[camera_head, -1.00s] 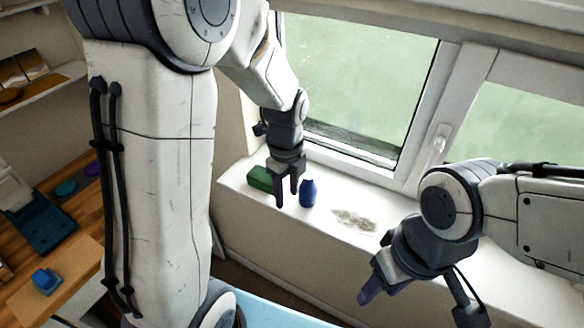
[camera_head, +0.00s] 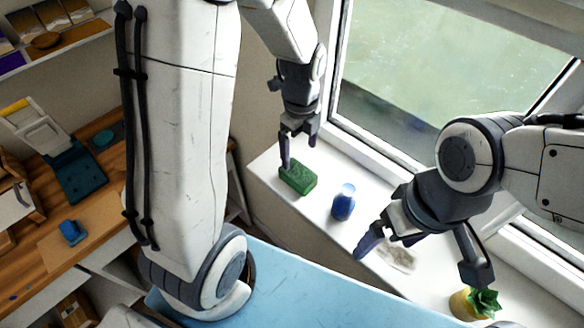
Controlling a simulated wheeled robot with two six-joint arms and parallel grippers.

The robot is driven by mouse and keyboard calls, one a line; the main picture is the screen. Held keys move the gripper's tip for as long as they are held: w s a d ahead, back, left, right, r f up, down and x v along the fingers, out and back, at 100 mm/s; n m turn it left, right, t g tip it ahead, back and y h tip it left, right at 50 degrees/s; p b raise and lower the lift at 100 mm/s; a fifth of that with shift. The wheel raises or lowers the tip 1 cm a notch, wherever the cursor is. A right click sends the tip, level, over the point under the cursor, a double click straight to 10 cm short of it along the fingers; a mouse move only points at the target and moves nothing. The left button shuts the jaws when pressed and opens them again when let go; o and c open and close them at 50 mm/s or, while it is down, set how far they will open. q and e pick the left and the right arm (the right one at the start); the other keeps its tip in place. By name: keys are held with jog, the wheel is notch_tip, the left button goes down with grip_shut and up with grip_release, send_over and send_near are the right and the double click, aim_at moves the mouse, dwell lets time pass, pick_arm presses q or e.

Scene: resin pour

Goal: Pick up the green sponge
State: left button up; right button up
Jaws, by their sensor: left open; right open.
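The green sponge (camera_head: 298,179) lies on the white windowsill near its left end. My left gripper (camera_head: 299,154) is open just above and behind the sponge. One finger reaches down at the sponge's upper left edge, and I cannot tell whether it touches. The other finger is to the right, and nothing is held between them. My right gripper (camera_head: 420,262) is open and empty, its fingers wide apart over the sill, well to the right of the sponge.
A blue bottle (camera_head: 343,203) stands on the sill right of the sponge. A pale patch (camera_head: 398,257) lies farther right, partly behind my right gripper. A potted plant (camera_head: 484,302) is at lower right. A light blue surface (camera_head: 300,285) is in front, and a wooden workbench (camera_head: 105,215) is left.

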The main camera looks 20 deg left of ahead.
aim_at(298, 172)
pick_arm(q)
jog(key=f, duration=0.4)
jog(key=shift+a, duration=0.2)
notch_tip(298, 172, down, 5)
jog(key=shift+s+d+r+p, duration=0.15)
jog(key=shift+r+p, duration=0.05)
jog(key=shift+p, duration=0.95)
jog(key=shift+f, duration=0.35)
jog(key=c, duration=1.3)
notch_tip(298, 172, up, 10)
jog(key=shift+r+b, duration=0.1)
jog(key=shift+b, duration=0.75)
